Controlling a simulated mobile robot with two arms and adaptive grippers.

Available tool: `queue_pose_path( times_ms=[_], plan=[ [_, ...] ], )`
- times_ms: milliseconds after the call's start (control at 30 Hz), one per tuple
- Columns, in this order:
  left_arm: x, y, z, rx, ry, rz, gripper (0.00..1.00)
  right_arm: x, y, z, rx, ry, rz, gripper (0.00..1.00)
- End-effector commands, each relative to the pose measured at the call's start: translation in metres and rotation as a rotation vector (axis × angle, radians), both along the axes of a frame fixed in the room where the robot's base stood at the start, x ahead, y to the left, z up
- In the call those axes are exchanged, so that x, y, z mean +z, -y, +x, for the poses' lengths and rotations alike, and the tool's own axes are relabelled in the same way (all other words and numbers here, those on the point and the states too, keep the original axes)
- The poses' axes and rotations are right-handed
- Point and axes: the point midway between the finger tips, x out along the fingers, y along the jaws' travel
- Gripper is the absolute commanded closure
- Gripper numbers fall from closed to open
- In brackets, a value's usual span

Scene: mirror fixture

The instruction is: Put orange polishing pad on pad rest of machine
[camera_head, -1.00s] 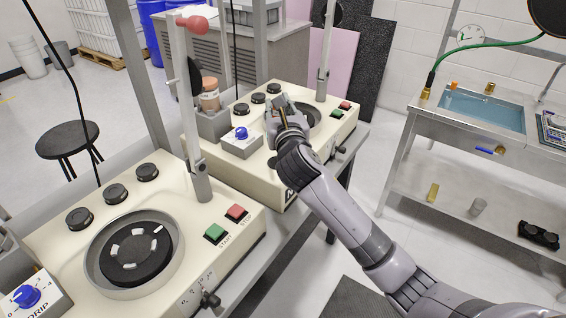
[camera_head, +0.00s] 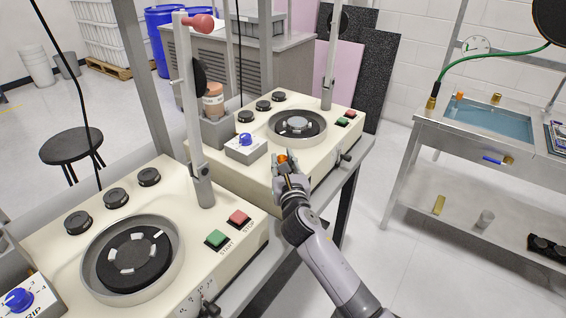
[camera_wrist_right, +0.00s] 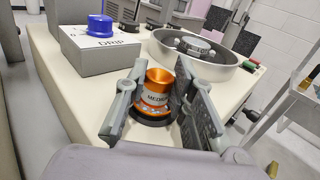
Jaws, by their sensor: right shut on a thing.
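The orange polishing pad (camera_head: 282,159) shows at the tip of my right gripper (camera_head: 283,167) in the head view. In the right wrist view the orange pad (camera_wrist_right: 157,88) is upright, with a white label band reading "MED..." and a dark base. My right gripper (camera_wrist_right: 163,98) is shut on it, one finger on each side. The pad is near the front edge of the far cream machine (camera_head: 255,165), in front of its round bowl (camera_head: 297,125). I cannot make out a pad rest for certain. My left gripper is not in view.
A DRIP box with a blue knob (camera_head: 245,147) stands left of the bowl, also seen in the right wrist view (camera_wrist_right: 98,45). A grey block with a peach jar (camera_head: 213,100) is behind it. A second cream machine (camera_head: 60,240) is nearer. A sink bench (camera_head: 425,122) stands right.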

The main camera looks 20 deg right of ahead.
Motion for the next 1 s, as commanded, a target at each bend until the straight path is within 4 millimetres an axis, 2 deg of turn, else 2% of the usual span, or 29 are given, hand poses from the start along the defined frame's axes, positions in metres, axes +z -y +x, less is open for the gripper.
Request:
queue_pose_path(
  times_ms=[267, 300, 567, 933, 1000],
  plan=[
    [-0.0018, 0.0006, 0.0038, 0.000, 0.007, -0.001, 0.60, -0.0029, 0.0003, 0.0002, 0.000, 0.002, -0.001, 1.00],
    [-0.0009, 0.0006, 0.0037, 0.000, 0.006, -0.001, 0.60, -0.0021, 0.0004, 0.0000, -0.001, 0.001, 0.000, 0.74],
    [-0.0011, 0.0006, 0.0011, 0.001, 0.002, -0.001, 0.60, -0.0022, 0.0004, 0.0000, -0.001, 0.000, 0.000, 0.57],
    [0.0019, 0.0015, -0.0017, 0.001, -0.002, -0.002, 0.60, 0.0034, 0.0001, -0.0001, 0.000, 0.001, 0.001, 0.57],
    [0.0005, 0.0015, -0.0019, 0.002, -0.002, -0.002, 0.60, 0.0006, -0.0008, -0.0086, 0.001, 0.000, -0.001, 0.57]
  ],
)
